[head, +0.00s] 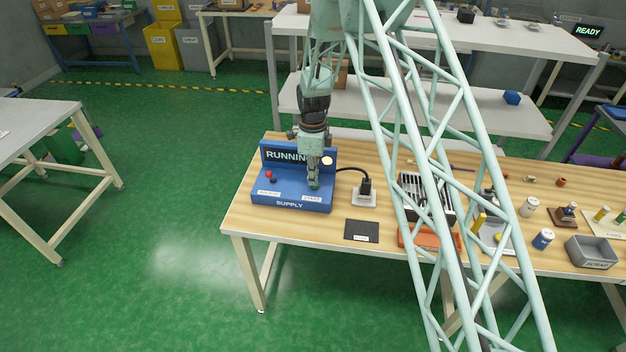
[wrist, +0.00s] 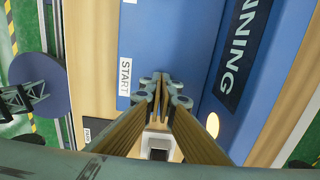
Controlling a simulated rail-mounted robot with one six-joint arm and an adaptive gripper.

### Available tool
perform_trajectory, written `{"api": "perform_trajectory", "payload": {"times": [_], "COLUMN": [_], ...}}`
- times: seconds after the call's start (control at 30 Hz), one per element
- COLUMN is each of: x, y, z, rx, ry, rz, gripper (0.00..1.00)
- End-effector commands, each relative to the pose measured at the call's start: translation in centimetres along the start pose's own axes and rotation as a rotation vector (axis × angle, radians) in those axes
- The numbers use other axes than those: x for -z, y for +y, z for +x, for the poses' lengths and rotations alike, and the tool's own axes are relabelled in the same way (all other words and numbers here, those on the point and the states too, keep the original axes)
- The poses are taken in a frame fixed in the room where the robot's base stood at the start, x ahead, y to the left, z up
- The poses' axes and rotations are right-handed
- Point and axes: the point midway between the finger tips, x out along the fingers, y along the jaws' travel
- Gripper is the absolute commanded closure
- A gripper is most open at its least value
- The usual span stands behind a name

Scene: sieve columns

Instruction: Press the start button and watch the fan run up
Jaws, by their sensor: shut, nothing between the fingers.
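The blue supply box (head: 291,205) stands at the left end of the wooden bench. Its upright panel display (head: 283,155) reads RUNNING, and a round lamp (head: 327,161) beside the word is lit pale yellow. My gripper (head: 314,184) is shut and empty, pointing down at the green start button (head: 315,187) above the START label (head: 312,198). I cannot tell whether the fingertips touch the button. In the wrist view my closed fingers (wrist: 160,90) cover the button, next to the START label (wrist: 125,77). The fan (head: 427,195) appears to be the slatted unit partly behind my lattice arm.
A plug in a white socket (head: 364,198) sits right of the box, with a black cable. A dark mat (head: 361,231) lies at the front edge. A grey scrap bin (head: 592,253) and small parts stand at the right. A white shelf (head: 470,118) rises behind.

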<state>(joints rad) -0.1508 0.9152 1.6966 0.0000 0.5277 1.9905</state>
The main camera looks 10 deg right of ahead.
Motion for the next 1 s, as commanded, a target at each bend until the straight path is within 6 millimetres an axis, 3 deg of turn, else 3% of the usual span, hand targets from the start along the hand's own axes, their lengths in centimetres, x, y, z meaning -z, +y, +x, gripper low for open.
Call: {"api": "perform_trajectory", "payload": {"times": [0.17,1.0], "x": [0.2,0.1], "y": [0.4,0.0], "z": [-1.2,-12.3], "rx": [-0.006,0.004], "ry": [0.003,-0.002], "rz": [0.001,0.001], "gripper": [1.00,1.00]}}
